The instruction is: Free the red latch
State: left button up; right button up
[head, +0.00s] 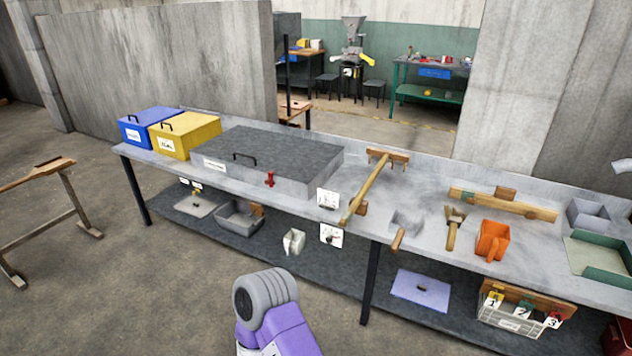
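The red latch (270,179) is a small red piece on the front face of a long grey box (305,184). The box stands on the workbench, and its lid has a dark handle (245,156). The latch looks upright; its fine detail is too small to tell. A purple and grey arm part of mine (268,306) shows at the bottom centre, well in front of the bench and apart from the latch. Neither gripper's fingers can be seen.
Blue (138,138) and yellow (190,148) boxes stand left of the grey box. A wooden mallet-like tool (366,190), an orange scoop (492,240) and other wooden tools lie to its right. The lower shelf holds trays and a crate (510,318).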

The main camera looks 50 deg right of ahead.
aim_at(270, 180)
jog(key=z, duration=1.2)
jog(key=i, duration=2.85)
jog(key=z, duration=0.3)
